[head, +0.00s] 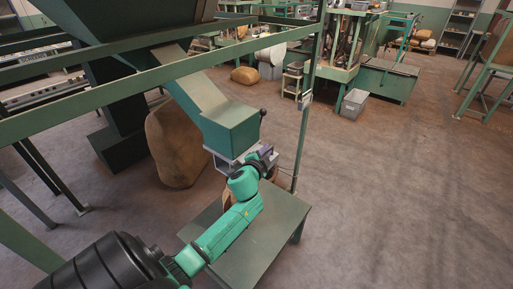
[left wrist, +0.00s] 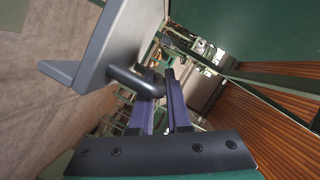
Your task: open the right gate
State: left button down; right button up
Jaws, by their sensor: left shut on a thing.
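A green chute (head: 205,100) slopes down from a dark hopper and ends in a boxy green mouth (head: 232,126). A black knob (head: 263,112) stands out at the right of this mouth. In the left wrist view a grey metal plate (left wrist: 122,38) with a bent lip carries a short dark handle (left wrist: 135,81); I take it as the gate. My left gripper (head: 264,157) is just below and right of the mouth. In the left wrist view its purple fingers (left wrist: 160,88) are shut on the handle's end. My wrist hides part of the area under the mouth. My right gripper is not in view.
A green table (head: 262,238) stands under the mouth, with a brown object (head: 228,201) partly hidden by my arm. A big brown sack (head: 176,145) stands left of the chute. Green rails (head: 140,84) and a post (head: 309,110) frame the area. The floor at right is clear.

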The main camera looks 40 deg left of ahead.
pick_arm(q)
jog(key=d, duration=0.5)
jog(key=c, duration=0.9)
grip_release()
jog(key=shift+w, duration=0.1)
jog(key=b+v, duration=0.2)
jog(key=v, duration=1.2)
jog(key=shift+s+d, duration=0.1)
jog(key=shift+s, duration=0.15)
jog(key=shift+r, duration=0.1)
